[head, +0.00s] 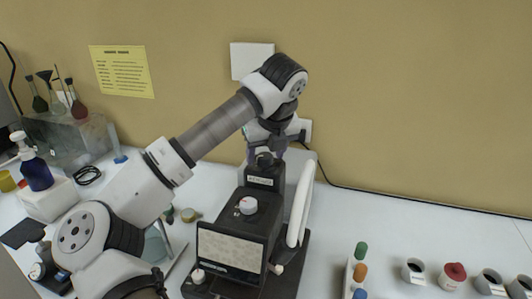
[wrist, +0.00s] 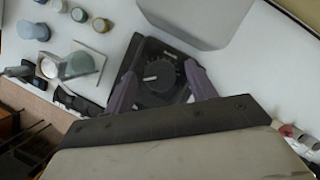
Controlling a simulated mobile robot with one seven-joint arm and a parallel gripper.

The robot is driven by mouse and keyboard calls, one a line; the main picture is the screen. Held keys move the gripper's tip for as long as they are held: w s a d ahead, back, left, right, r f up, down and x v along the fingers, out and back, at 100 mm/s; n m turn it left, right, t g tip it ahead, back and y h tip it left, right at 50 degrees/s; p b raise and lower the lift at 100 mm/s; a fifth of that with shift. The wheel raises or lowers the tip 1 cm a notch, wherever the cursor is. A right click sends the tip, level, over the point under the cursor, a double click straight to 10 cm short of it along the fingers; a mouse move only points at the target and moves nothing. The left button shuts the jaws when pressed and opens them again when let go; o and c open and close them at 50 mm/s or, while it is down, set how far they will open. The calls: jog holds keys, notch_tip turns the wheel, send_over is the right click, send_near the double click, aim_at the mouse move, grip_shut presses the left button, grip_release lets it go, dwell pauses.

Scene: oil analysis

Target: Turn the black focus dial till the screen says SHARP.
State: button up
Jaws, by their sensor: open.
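In the wrist view, a dark dial (wrist: 158,74) with a pale pointer line sits on a black panel with light tick marks around it. My gripper (wrist: 160,69) is open, with one purple finger on each side of the dial. I cannot tell whether the fingers touch it. In the head view, my gripper (head: 266,153) is behind the top of a black instrument (head: 262,205), and the dial cannot be made out there. The instrument has a cream front panel (head: 232,251). I cannot read SHARP or any other screen word in either view.
Colored-capped vials (head: 360,271) and several small jars stand at the front right. A blue bottle (head: 36,172) is at left. The counter right of the instrument is partly clear.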

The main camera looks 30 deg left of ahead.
jog(key=c, duration=1)
jog(key=shift+b, duration=0.35)
jog(key=m+b, duration=0.2)
jog(key=shift+s+a+f+m+t+h+b, duration=0.1)
jog(key=shift+f+m+t+h+b, duration=0.1)
jog(key=shift+m+t+h+b, duration=0.2)
jog(key=m+h+b, duration=0.1)
jog(key=m, duration=0.2)
jog(key=shift+r+m+t+b, duration=0.15)
jog(key=shift+m+t+b, duration=0.15)
jog(key=shift+b, duration=0.1)
jog(key=m+h, duration=0.1)
jog(key=m, duration=0.1)
jog(key=m+h, duration=0.1)
jog(key=m, duration=0.1)
jog(key=shift+a+r, duration=0.15)
jog(key=m, duration=0.2)
jog(key=m+h+p, duration=0.1)
jog(key=m, duration=0.1)
jog(key=shift+a+m+h, duration=0.1)
jog(key=shift+m+h, duration=0.2)
jog(key=shift+m, duration=0.3)
